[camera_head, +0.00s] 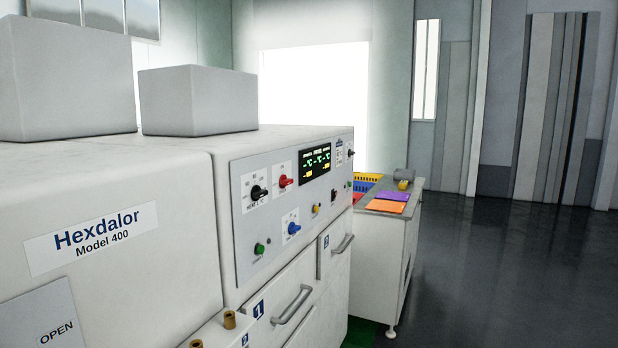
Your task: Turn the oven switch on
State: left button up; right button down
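A white machine (180,185) labelled "Hexdalor Model 400" fills the left and centre of the head view. Its grey control panel (270,222) faces right. The panel carries a black rotary switch (257,193), a red rotary switch (285,181) and a blue rotary switch (293,228). A green button (259,249) sits low on the panel, and a lit display (315,160) sits near the top. I cannot tell which of these is the oven switch. Neither of my grippers shows in the view.
Drawers with handles (293,306) lie below the panel, the nearer marked 1. A white cabinet (385,250) with orange and purple pads (386,205) on top stands beyond the machine. The dark floor (500,270) at right is clear.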

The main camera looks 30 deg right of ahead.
aim_at(284, 182)
jog(key=i+l+u, duration=0.15)
jog(key=l, duration=0.85)
jog(key=i+l+u, duration=0.15)
jog(key=l, duration=0.8)
jog(key=i+l+u, duration=0.2)
jog(key=l, duration=0.8)
jog(key=k, duration=0.1)
